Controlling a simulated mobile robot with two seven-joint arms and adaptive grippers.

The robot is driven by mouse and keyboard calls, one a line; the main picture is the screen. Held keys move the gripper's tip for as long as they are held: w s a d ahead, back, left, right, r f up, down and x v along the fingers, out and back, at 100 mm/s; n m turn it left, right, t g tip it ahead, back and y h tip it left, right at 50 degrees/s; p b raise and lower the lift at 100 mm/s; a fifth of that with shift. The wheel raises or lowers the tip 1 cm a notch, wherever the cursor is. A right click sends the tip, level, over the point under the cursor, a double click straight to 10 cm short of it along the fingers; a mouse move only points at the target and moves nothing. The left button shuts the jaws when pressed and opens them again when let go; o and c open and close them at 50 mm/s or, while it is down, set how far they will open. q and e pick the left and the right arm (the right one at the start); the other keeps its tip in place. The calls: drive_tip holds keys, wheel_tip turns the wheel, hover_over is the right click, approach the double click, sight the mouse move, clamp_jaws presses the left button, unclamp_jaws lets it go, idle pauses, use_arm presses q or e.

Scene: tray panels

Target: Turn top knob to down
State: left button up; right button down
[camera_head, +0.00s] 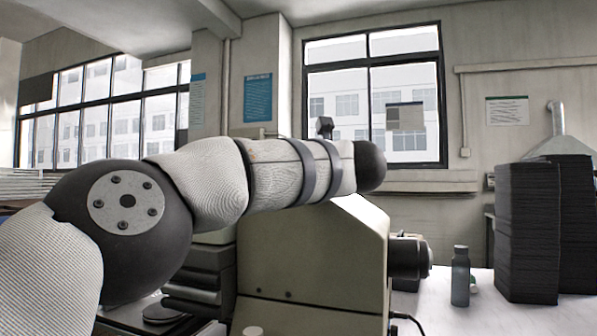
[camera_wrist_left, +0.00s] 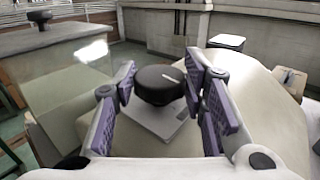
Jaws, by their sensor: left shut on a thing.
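A round black knob (camera_wrist_left: 160,86) with a short white mark on its top sits on a pale square plate (camera_wrist_left: 158,118) in the left wrist view. The mark slants toward the lower right of that picture. My left gripper (camera_wrist_left: 160,82) is shut on this knob, with a purple-padded finger on each side of it. In the head view my left arm crosses in front of the beige machine (camera_head: 312,255), and its gripper is hidden there. My right gripper is in neither view.
A second black knob-like part (camera_wrist_left: 40,17) shows at the upper left in the wrist view. In the head view a grey bottle (camera_head: 460,278) and tall black stacks (camera_head: 527,232) stand on the white table right of the machine.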

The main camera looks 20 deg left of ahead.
use_arm(q)
drive_tip(key=shift+d+r+n+g+y, duration=0.15)
drive_tip(key=shift+n+g+y, duration=0.3)
drive_tip(key=shift+y, duration=0.25)
drive_tip(key=shift+w+f+n+g, duration=0.1)
drive_tip(key=shift+f+n+g, duration=0.15)
drive_tip(key=shift+f, duration=0.1)
drive_tip(key=o, duration=0.9)
drive_tip(key=shift+c, duration=0.2)
drive_tip(key=shift+o, duration=1.4)
drive_tip(key=shift+r, duration=0.1)
drive_tip(key=v, duration=1.2)
